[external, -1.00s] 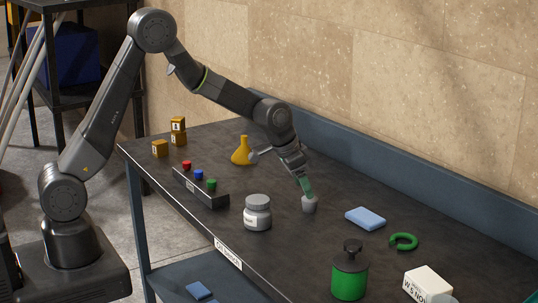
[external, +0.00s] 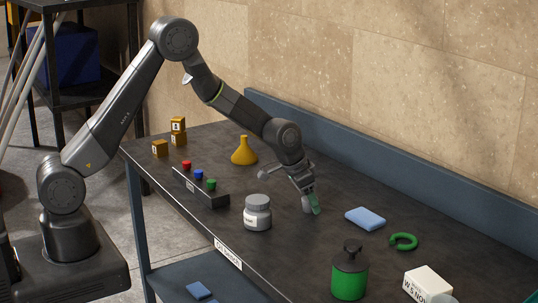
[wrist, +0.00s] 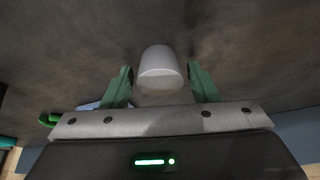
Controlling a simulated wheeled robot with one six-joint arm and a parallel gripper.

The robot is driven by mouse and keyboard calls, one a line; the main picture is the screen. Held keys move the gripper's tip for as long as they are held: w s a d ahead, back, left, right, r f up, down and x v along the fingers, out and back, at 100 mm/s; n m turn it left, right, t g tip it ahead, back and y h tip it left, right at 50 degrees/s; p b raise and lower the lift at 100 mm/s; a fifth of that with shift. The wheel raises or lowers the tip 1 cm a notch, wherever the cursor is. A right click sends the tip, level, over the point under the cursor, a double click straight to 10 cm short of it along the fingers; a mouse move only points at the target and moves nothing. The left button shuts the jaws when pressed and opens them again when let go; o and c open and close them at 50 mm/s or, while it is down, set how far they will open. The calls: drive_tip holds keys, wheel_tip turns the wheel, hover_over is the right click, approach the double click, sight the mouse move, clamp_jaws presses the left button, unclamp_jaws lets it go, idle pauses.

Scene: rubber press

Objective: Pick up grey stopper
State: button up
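The grey stopper (wrist: 161,68) stands on the dark tabletop and shows between the two green fingers of my gripper (wrist: 161,86) in the wrist view. A gap shows on each side of it, so my gripper is open and not closed on it. In the external view my gripper (external: 310,205) is low over the table, and the grey stopper (external: 306,204) is partly hidden behind a finger.
A grey-lidded jar (external: 257,213) stands left of my gripper, and a yellow flask (external: 244,152) stands behind it. A rack (external: 205,190) with coloured stoppers is further left.

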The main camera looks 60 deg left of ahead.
drive_tip(key=c, duration=0.7)
